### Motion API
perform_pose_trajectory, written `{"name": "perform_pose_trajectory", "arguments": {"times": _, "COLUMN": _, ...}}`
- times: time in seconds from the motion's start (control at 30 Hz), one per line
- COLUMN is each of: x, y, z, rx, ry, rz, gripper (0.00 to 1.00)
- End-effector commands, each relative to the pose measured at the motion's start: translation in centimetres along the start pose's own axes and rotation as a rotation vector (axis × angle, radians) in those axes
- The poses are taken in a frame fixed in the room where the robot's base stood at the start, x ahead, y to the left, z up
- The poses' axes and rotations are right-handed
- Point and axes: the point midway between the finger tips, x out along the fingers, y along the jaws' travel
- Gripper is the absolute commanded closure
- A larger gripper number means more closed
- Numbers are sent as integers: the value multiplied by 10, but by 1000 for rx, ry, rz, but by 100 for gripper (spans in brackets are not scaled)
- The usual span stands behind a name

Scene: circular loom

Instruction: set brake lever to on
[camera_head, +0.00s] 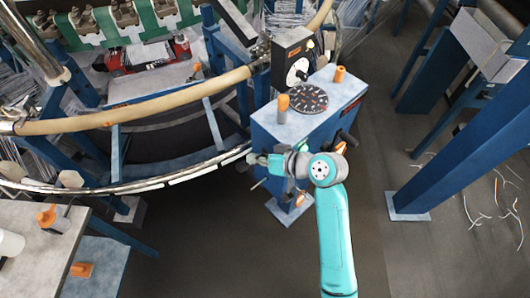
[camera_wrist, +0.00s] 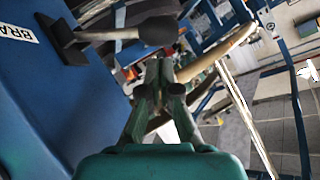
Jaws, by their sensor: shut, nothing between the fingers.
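The brake lever shows in the wrist view as a grey rod with a dark rounded knob (camera_wrist: 157,30), standing out from a black bracket on a blue panel (camera_wrist: 50,110). A white label reading "BRA" (camera_wrist: 18,32), partly cut off, is beside the bracket. My gripper (camera_wrist: 166,62) is shut and empty, its fingertips close to the knob; I cannot tell whether they touch it. In the head view my gripper (camera_head: 258,159) is at the left side of the blue cabinet (camera_head: 284,140). I cannot clearly make out the lever there.
On the cabinet top are an orange-capped post (camera_head: 283,104), a dark dial (camera_head: 309,100) and an orange knob (camera_head: 339,74). The loom's curved tan rail (camera_head: 140,112) and metal ring run left of my gripper. A blue post (camera_head: 455,160) stands right; open floor lies between.

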Motion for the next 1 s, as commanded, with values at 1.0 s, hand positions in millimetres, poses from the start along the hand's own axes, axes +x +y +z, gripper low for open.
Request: {"name": "perform_pose_trajectory", "arguments": {"times": 1.0, "x": 17, "y": 0, "z": 22, "rx": -127, "ry": -3, "rz": 83, "gripper": 100}}
